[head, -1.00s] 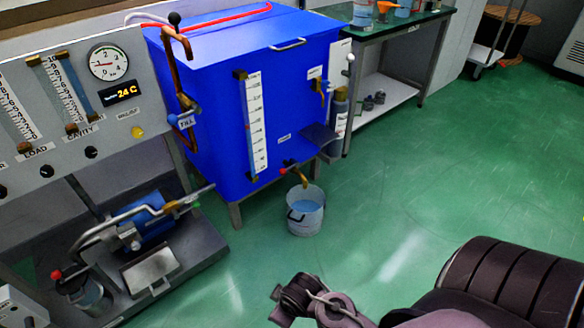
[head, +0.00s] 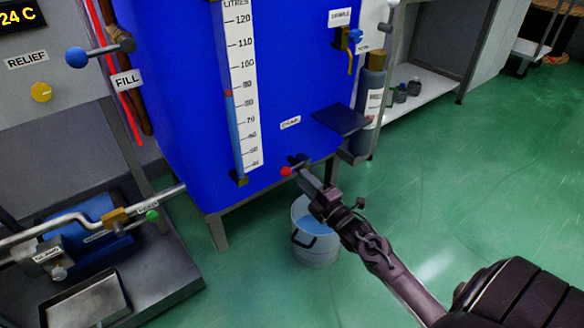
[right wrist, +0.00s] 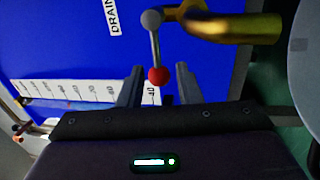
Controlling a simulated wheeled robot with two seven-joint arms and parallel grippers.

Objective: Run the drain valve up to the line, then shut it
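The drain valve's red-knobbed lever (head: 286,171) sits low on the blue tank, below the drain label (head: 290,122). In the right wrist view the red knob (right wrist: 158,76) lies between the two fingers of my right gripper (right wrist: 160,68), with a visible gap on each side. That gripper (head: 302,172) is open at the lever in the head view and partly hides the valve. The brass spout (right wrist: 238,27) shows beside the lever. The litres gauge (head: 242,75) has a red mark (head: 228,93) between 80 and 90. A bucket (head: 316,245) holding bluish liquid stands below. My left gripper is out of view.
The fill valve's blue knob (head: 76,57) is at the upper left. A pump on a dark base (head: 170,275) stands at the lower left. A dark shelf flap (head: 341,119) juts from the tank above the right gripper. Green floor to the right is clear.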

